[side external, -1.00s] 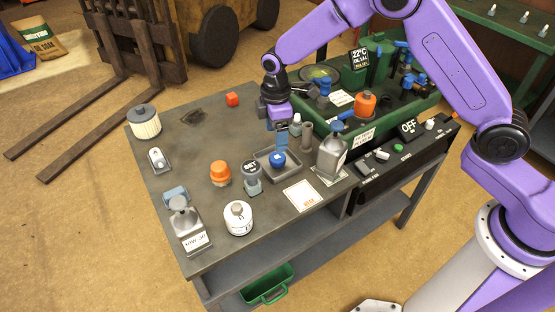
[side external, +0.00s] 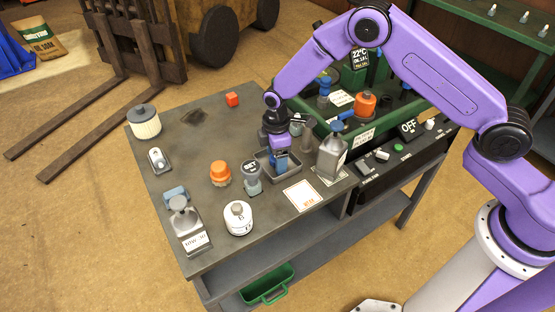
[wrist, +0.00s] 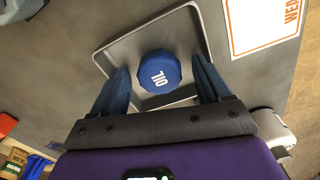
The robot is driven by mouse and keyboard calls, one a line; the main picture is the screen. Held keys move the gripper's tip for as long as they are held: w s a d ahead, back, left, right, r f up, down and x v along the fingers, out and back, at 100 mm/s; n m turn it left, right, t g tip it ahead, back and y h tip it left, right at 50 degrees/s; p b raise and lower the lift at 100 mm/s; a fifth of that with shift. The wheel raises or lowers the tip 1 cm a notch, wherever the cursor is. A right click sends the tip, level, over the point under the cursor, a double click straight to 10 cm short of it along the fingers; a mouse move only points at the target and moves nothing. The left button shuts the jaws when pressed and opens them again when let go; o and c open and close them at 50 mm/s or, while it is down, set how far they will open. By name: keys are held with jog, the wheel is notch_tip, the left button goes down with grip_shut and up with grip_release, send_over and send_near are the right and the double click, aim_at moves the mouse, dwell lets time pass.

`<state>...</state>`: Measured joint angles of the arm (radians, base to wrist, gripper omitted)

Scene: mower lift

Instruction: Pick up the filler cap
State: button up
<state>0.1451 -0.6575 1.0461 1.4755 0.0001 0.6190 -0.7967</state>
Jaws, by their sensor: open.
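The filler cap (wrist: 160,72) is a round blue cap marked OIL, lying in a shallow grey tray (wrist: 127,45) on the bench. My gripper (wrist: 162,66) is open, with one blue finger on each side of the cap in the wrist view. A gap shows between each finger and the cap. In the side view my gripper (side external: 279,168) points down into the tray (side external: 295,179) and hides most or all of the cap. I cannot tell how far the fingertips are above the tray floor.
A grey jug (side external: 331,155) stands close right of the tray. A grey canister (side external: 252,178) stands close left, with an orange cap (side external: 220,173) beyond it. A white card (side external: 302,196) lies in front.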

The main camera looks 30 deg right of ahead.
jog(key=c, duration=1.1)
jog(key=shift+r, duration=0.15)
